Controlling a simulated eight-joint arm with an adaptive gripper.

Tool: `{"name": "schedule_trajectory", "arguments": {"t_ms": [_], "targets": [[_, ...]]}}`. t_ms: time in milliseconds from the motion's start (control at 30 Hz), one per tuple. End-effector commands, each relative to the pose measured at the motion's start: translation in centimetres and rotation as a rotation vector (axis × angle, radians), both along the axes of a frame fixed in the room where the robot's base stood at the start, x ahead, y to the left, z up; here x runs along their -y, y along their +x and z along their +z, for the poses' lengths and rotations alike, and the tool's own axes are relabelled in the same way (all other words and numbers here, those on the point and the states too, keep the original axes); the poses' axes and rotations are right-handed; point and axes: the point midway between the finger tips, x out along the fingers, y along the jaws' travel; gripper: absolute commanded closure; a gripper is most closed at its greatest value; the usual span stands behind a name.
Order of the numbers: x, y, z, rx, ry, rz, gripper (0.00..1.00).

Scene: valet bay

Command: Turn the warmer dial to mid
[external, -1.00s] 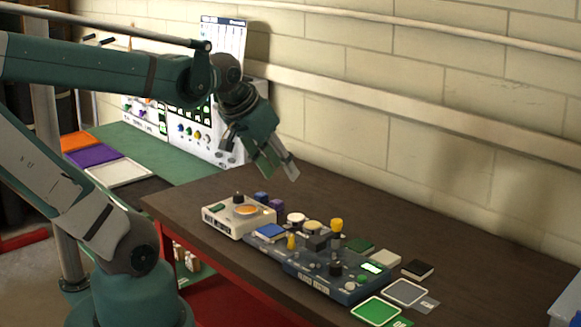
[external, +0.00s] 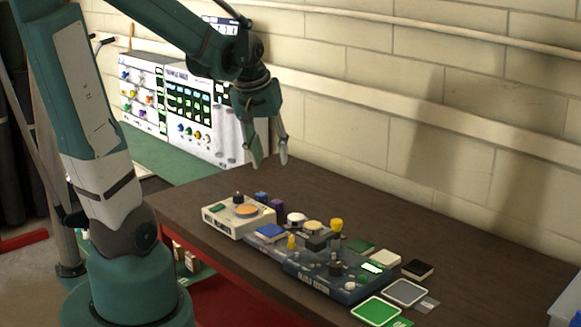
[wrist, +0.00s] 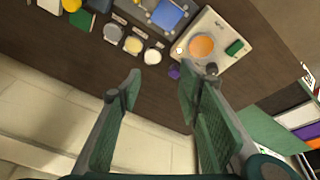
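A cream box with a round orange plate, which looks like the warmer (external: 218,225), stands at the left end of the items on the dark table. A small black knob (external: 238,197), apparently its dial, stands up at the box's back edge. The box also shows at the top of the wrist view (wrist: 222,30), with the dark knob (wrist: 211,68) just beyond my right fingertip. The dial's setting is too small to read. My gripper (external: 270,160) is open and empty, pointing down above the table, higher than the box and behind it. Its parted fingers (wrist: 160,85) show in the wrist view.
Beside the warmer are purple and blue pieces (external: 276,205), white and yellow round pieces, and a blue panel (external: 330,284) with upright knobs. Colored pads lie to the right. A white control panel (external: 185,120) stands at back left. The table's back right is clear.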

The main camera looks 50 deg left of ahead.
Motion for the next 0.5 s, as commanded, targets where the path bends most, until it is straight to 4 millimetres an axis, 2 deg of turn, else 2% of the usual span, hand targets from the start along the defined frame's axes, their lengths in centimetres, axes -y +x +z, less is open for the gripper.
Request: {"name": "schedule_trajectory", "arguments": {"t_ms": [500], "targets": [[-7.0,2.0,-2.7,-0.118,-0.075,0.255,0.65]]}}
